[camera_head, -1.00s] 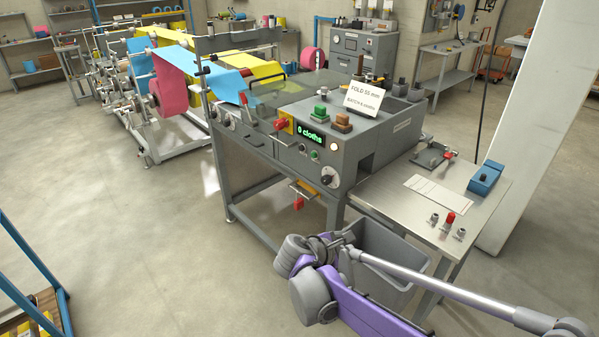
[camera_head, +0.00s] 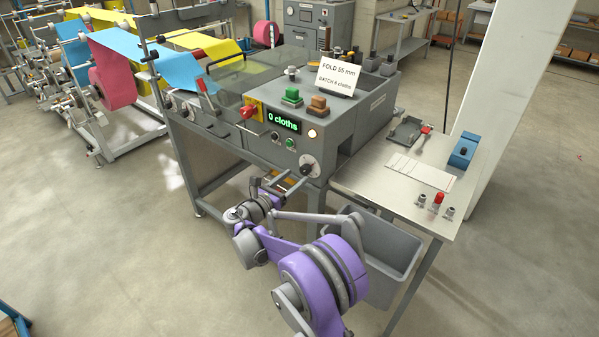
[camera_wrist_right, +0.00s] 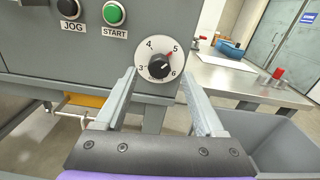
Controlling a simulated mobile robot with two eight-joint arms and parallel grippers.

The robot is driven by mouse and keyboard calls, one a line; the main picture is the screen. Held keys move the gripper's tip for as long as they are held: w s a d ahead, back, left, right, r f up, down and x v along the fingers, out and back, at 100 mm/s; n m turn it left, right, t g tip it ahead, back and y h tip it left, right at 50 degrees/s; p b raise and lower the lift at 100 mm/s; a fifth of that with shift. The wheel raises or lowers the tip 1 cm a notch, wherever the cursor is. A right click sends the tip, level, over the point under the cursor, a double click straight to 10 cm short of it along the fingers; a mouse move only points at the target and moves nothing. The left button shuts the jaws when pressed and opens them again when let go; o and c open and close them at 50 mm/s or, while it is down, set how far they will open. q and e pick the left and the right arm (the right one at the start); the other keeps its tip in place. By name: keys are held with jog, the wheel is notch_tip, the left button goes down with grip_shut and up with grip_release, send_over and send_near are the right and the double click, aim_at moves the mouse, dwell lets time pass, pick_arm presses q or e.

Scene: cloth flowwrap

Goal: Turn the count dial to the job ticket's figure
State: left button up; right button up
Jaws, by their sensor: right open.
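The count dial (camera_head: 309,166) is a white disc with a black knob, low on the right of the machine's front panel. In the right wrist view the dial (camera_wrist_right: 160,60) shows the figures 3, 4, 5 and 6 and a red mark near 5; I cannot tell surely where the knob points. The job ticket (camera_head: 338,77) on top of the machine reads "FOLD 55 mm" and a batch line that looks like 6 cloths. My right gripper (camera_wrist_right: 157,75) is open and empty, its two fingers straddling the dial's lower part in that view, seemingly short of it. My left gripper is out of view.
A display (camera_head: 284,121) reads "0 cloths". JOG (camera_wrist_right: 69,8) and green START (camera_wrist_right: 114,13) buttons sit above the dial. A grey bin (camera_head: 385,250) stands below right. A metal side table (camera_head: 395,195) holds a blue box (camera_head: 463,151) and small parts.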

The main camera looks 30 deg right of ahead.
aim_at(303, 171)
jog(key=shift+x, duration=1.85)
grip_shut()
